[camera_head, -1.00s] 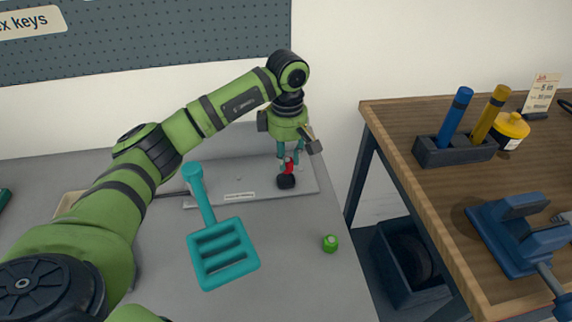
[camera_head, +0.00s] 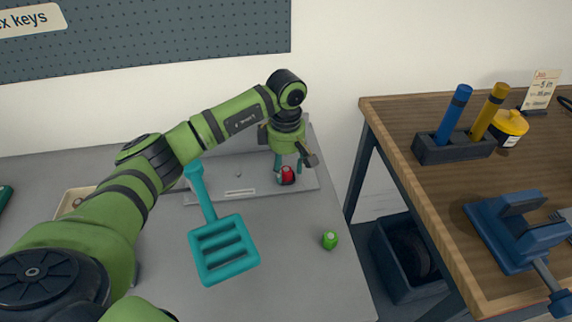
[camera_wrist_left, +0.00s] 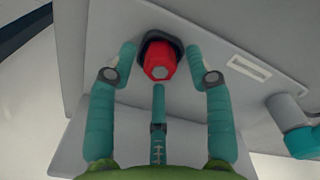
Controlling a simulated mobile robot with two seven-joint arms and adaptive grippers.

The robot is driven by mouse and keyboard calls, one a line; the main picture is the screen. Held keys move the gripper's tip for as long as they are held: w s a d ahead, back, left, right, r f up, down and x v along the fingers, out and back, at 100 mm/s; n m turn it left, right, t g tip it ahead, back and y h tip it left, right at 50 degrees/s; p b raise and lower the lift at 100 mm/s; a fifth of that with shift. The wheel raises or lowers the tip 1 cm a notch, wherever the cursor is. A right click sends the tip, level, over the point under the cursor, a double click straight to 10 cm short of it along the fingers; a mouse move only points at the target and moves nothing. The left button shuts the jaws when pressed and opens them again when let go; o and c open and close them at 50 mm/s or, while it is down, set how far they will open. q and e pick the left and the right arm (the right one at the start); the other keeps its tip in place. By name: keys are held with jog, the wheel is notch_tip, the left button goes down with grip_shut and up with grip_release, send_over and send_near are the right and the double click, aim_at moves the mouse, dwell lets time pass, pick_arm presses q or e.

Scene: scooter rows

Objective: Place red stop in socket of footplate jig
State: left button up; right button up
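The red stop (camera_head: 288,174) sits in the dark socket (camera_head: 279,182) at the right end of the grey footplate jig (camera_head: 212,194). In the left wrist view the red stop (camera_wrist_left: 158,62) shows its hexagonal top, with the black socket rim (camera_wrist_left: 176,43) around it. My left gripper (camera_head: 290,164) is over the socket, pointing down. Its teal fingers (camera_wrist_left: 168,62) are spread on both sides of the stop, with visible gaps, and hold nothing. A further teal finger shows below the stop in that view. My right gripper is not in view.
A small green piece (camera_head: 330,240) is near the right bench edge. A wooden bench (camera_head: 420,190) with a blue vise (camera_head: 515,230) stands right, past a gap holding a bin (camera_head: 405,262).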

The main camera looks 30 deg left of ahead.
aim_at(286, 169)
pick_arm(q)
jog(key=shift+r, duration=0.1)
jog(key=shift+r, duration=0.25)
notch_tip(286, 169, up, 12)
jog(key=b, duration=0.1)
jog(key=shift+f+b, duration=0.15)
jog(key=shift+b, duration=0.25)
